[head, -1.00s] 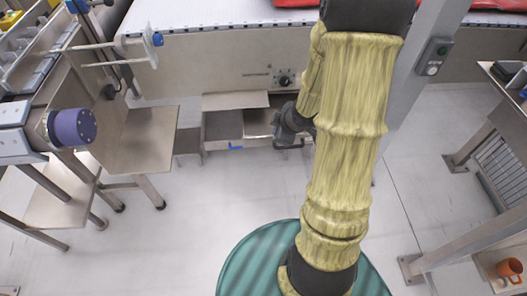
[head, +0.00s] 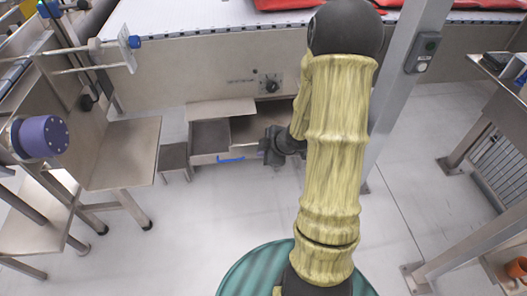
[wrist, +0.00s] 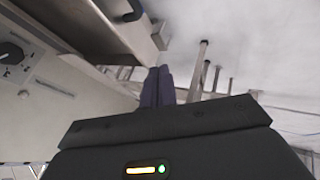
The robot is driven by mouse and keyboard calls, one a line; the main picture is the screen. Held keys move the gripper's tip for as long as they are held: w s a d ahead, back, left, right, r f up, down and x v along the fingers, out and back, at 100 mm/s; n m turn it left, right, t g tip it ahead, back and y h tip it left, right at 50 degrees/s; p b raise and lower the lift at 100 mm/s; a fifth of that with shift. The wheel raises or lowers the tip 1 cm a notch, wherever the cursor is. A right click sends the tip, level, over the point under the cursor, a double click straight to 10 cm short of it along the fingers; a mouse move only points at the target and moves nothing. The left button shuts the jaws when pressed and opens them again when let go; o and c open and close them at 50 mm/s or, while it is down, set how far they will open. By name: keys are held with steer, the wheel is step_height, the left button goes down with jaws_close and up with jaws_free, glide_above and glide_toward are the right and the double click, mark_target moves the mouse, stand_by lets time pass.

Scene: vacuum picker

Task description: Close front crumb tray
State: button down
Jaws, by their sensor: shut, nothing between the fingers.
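The front crumb tray (head: 211,133) is a grey metal drawer under the conveyor's front panel. It stands pulled out toward me, with a blue handle (head: 230,159) on its front face. My gripper (head: 261,146) is just right of the handle in the head view, low near the tray front; I cannot tell whether it touches. In the wrist view the fingers (wrist: 157,84) are together with nothing between them. A metal edge, apparently the tray (wrist: 112,25), shows at the upper left there, apart from the fingertips in the picture. My arm hides the area right of the gripper.
The conveyor panel (head: 180,75) carries a black knob (head: 271,84). A metal side table (head: 124,152) stands left of the tray, and a grey post (head: 395,100) rises right of my arm. The floor (head: 190,240) before the tray is clear.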

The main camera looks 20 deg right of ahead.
mark_target(246, 150)
steer(key=w+f, duration=0.2)
steer(key=w+f+b, duration=0.1)
steer(key=w+f, duration=0.1)
steer(key=w+f+b, duration=0.1)
steer(key=w, duration=0.1)
steer(key=shift+w+a+f, duration=0.35)
steer(key=shift+a+f, duration=0.05)
steer(key=shift+w+d, duration=0.15)
steer(key=shift+w, duration=0.45)
